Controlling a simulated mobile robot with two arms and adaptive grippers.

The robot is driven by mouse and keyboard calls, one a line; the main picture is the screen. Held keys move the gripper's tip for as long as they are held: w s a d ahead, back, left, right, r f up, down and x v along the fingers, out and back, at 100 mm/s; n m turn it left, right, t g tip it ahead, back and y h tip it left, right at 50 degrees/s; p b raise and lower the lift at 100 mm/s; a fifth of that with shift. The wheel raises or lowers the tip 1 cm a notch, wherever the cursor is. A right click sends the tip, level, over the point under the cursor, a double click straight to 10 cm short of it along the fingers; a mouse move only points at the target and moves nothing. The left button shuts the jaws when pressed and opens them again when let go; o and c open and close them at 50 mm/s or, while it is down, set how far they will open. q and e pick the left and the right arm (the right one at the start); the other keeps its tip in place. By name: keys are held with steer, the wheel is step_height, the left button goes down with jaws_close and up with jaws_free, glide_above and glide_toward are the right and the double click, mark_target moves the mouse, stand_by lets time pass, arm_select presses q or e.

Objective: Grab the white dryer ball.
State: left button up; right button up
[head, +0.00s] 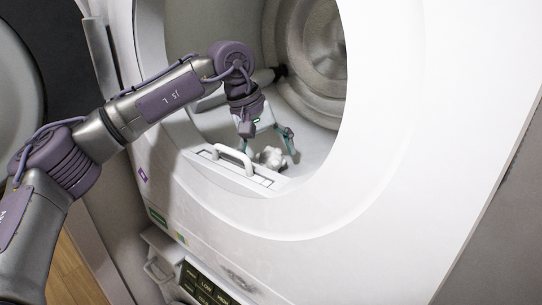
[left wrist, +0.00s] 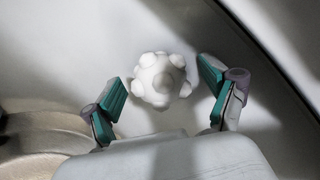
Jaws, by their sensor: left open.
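The white dryer ball (head: 271,157) is a knobbly white ball lying on the inner floor of the dryer opening, just behind the front lip. It also shows in the left wrist view (left wrist: 161,80), a little beyond and between the fingertips. My left gripper (head: 268,138) reaches into the opening from above and is open. In the left wrist view its teal finger pads (left wrist: 162,91) stand to either side of the ball, with gaps on both sides, so it is not gripped. My right gripper is not in view.
The round rim of the dryer opening (head: 376,130) surrounds my left gripper. A white handle-like part (head: 232,157) sits at the front lip, left of the ball. The metal drum back (head: 318,45) lies deeper inside. A control panel (head: 205,285) is below.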

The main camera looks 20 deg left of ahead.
arm_select(q)
steer(key=c, duration=1.2)
steer(key=shift+r, duration=0.1)
